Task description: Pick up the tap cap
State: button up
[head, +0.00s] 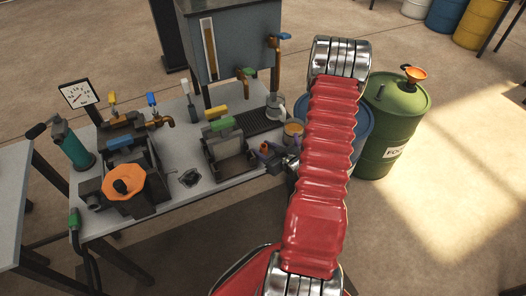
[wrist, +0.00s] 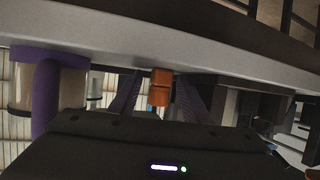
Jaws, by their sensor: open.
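A small orange piece, which looks like the tap cap (head: 264,147), is at the right end of the workbench in the head view. In the wrist view the orange tap cap (wrist: 160,87) shows near the middle, between two purple fingers. My gripper (head: 272,158) is low at the bench's right end, close to the cap. In the wrist view my gripper (wrist: 158,98) is open, with a finger on each side of the cap. I cannot tell whether either finger touches it. My red arm hides part of the bench's right side in the head view.
A cup (head: 293,130) stands close behind my gripper; a purple-handled jar (wrist: 60,95) shows at left in the wrist view. A grey frame (head: 232,152) stands left of my gripper. A green drum (head: 393,130) stands to the right. Floor at lower right is clear.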

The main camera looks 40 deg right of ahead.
grip_shut()
dwell(0.3)
jog(key=shift+r, duration=5)
jog(key=shift+s, duration=0.1)
